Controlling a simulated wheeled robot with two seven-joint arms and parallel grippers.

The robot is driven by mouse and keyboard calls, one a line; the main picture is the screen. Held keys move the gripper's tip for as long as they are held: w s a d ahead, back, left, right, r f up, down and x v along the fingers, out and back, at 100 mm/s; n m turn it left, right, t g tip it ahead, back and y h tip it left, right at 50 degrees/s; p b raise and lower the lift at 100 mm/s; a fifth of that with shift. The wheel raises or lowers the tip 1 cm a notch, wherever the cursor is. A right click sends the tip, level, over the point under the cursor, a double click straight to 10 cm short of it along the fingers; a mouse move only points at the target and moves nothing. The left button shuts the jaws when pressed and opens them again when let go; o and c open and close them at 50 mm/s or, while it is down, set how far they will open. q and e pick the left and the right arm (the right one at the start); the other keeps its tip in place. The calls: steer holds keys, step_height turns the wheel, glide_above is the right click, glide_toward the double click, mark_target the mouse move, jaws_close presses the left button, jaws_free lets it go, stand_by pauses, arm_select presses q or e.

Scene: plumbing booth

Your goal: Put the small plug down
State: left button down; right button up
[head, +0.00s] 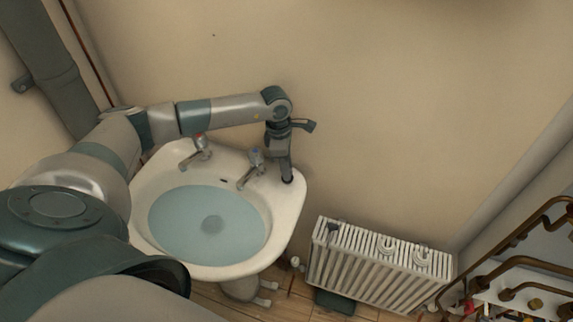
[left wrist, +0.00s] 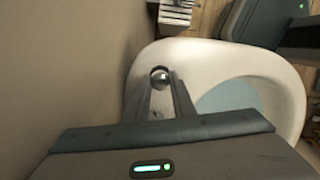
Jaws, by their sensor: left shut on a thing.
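My left gripper (head: 287,175) points down over the right back corner of the white washbasin (head: 288,207), to the right of the right tap. I cannot tell whether the plug touches the rim. In the head view the fingers mostly hide the plug.
A white radiator (head: 375,270) with white rings on top is to the right. Copper pipes (head: 520,265) run at far right.

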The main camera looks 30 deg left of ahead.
arm_select(q)
steer(key=shift+f, duration=0.2)
steer(key=c, duration=1.5)
jaws_free()
steer(key=shift+r, duration=0.1)
steer(key=shift+r, duration=0.1)
steer(key=shift+r, duration=0.1)
steer(key=shift+r+b, duration=0.35)
steer(key=r+b, duration=0.1)
steer(key=r, duration=0.2)
steer(key=r+b, duration=0.2)
steer(key=r, duration=0.2)
steer(key=a+r+b, duration=0.1)
steer(key=r, duration=0.3)
steer(key=shift+s+a, duration=0.1)
steer(key=shift+s, duration=0.3)
